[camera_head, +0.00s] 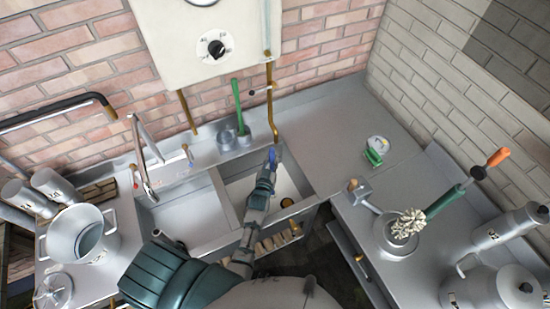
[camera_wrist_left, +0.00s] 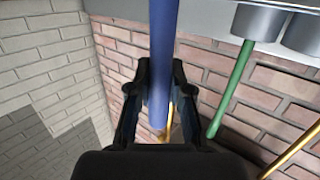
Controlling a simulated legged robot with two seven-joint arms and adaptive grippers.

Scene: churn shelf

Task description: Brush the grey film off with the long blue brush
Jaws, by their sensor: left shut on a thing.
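My left gripper (camera_head: 265,178) is over the right sink basin (camera_head: 240,189). It is shut on the blue brush (camera_head: 273,156), of which only a short blue piece shows in the head view. In the left wrist view the long blue handle (camera_wrist_left: 163,40) runs between the two fingers of the left gripper (camera_wrist_left: 160,72). The bristle end of this brush does not show clearly in either view. I cannot make out the grey film on any surface. My right gripper is not in view.
A green-handled tool (camera_head: 237,100) stands in a grey cup on the back ledge, near a brown pipe (camera_head: 270,95). A pot (camera_head: 82,235) stands at left. A mop-like brush (camera_head: 408,222) and metal cans (camera_head: 510,225) are at right. The back right counter (camera_head: 335,130) is mostly clear.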

